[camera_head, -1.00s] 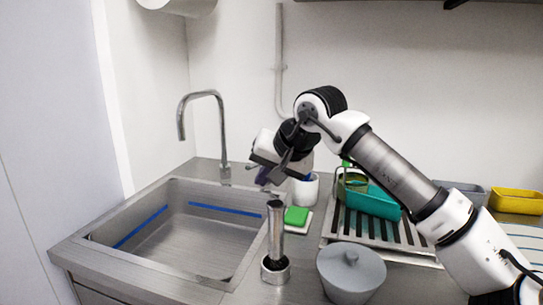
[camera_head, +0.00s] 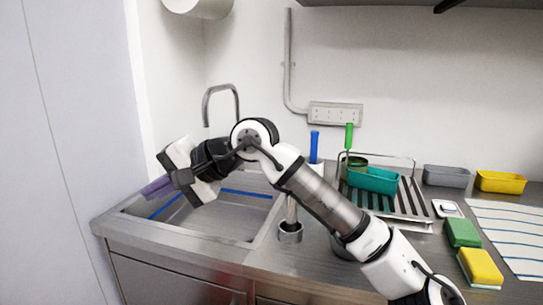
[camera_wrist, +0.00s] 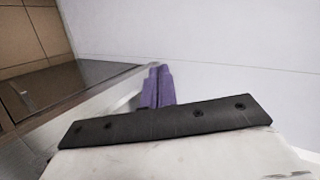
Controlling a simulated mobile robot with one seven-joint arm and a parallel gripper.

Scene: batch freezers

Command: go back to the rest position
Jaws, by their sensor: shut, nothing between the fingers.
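My gripper (camera_head: 157,188) is over the left part of the sink (camera_head: 225,222) in the head view, its purple fingers pointing left and slightly down. In the wrist view the two purple fingers (camera_wrist: 158,88) lie side by side, closed together with nothing between them. My arm reaches across from the lower right, above the counter, and hides part of the sink's rim and some things on the counter.
The faucet (camera_head: 221,90) stands behind the sink. A steel cylinder in a round holder (camera_head: 290,232) stands right of the sink. A drying rack (camera_head: 412,205) holds a teal container (camera_head: 373,180). Green (camera_head: 462,233) and yellow sponges (camera_head: 481,268) lie right. A pale wall is at left.

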